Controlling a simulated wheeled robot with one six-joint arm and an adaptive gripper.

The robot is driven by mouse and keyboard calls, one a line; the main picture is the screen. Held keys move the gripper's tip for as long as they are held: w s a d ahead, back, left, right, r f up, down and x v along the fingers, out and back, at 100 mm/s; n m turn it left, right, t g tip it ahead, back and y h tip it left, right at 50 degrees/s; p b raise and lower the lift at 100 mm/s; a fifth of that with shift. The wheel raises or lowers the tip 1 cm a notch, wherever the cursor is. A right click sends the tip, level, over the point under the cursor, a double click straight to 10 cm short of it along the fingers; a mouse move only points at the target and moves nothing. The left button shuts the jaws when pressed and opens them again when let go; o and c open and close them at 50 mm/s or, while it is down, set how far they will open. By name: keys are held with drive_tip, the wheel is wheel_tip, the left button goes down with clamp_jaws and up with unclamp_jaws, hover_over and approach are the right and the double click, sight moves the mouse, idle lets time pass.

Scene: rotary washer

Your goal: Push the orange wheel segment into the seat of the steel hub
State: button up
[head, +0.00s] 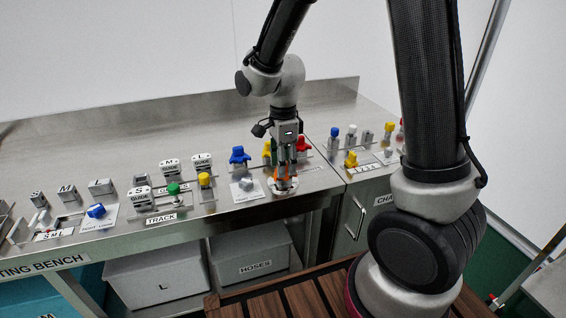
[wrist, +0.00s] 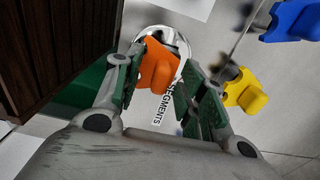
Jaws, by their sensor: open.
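The orange wheel segment (wrist: 158,68) lies between the two fingers of my gripper (wrist: 156,80) in the wrist view. A gap shows on its right side; I cannot tell whether the left finger touches it. The segment overlaps the round, shiny steel hub (wrist: 176,36), and whether it sits in the seat is hidden. In the head view my gripper (head: 285,165) points down over the hub (head: 293,187) near the bench's front edge. A bit of the orange segment (head: 275,184) shows beside the fingers. The gripper is open.
Blue (head: 239,155) and red (head: 303,144) pieces stand close around my gripper. A yellow piece (wrist: 246,91) is just right of the right finger in the wrist view. A label reading SEGMENTS (wrist: 162,106) lies below the segment. The back of the steel bench (head: 130,135) is clear.

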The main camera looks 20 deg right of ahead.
wheel_tip(320, 180, up, 12)
drive_tip(key=s+d+r+n+t, duration=0.2)
drive_tip(key=s+d+r+n, duration=0.1)
drive_tip(key=s+d+n, duration=0.4)
drive_tip(key=s+d+r+n+t, duration=0.2)
drive_tip(key=s+d+r+n, duration=0.1)
drive_tip(key=s+d+n, duration=0.5)
drive_tip(key=s+n, duration=0.3)
drive_tip(key=s, duration=0.1)
drive_tip(key=shift+r, duration=0.4)
